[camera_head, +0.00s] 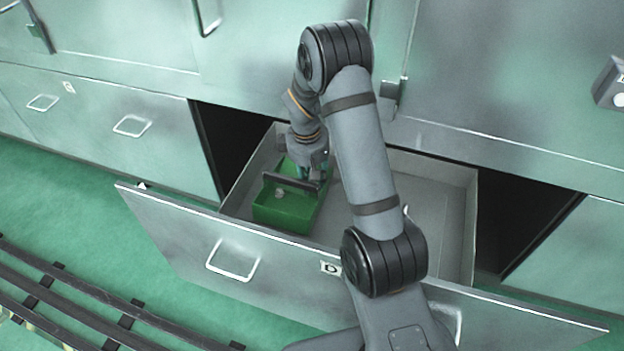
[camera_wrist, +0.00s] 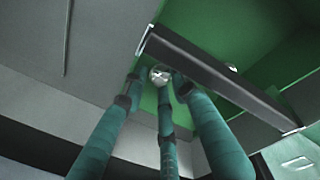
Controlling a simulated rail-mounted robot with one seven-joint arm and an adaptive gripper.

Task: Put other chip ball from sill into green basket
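The green basket (camera_head: 290,215) stands inside the open drawer, with a dark handle bar (camera_head: 290,182) across it. The bar (camera_wrist: 215,75) also crosses the basket (camera_wrist: 265,35) in the wrist view. My gripper (camera_head: 313,172) is low at the basket, on the far side of the bar. In the wrist view my gripper's three fingers (camera_wrist: 158,88) close around a silvery chip ball (camera_wrist: 160,75) at their tips, over the basket's green edge. A greyish lump (camera_head: 280,193) lies in the basket on the near side of the bar, and shows small in the wrist view (camera_wrist: 232,67).
The drawer (camera_head: 445,205) is pulled out, its front marked D, with bare grey floor right of the basket. My arm hides part of it. Closed cabinet fronts (camera_head: 500,70) stand behind and above. Rails (camera_head: 90,295) run along the green floor at lower left. No sill is identifiable.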

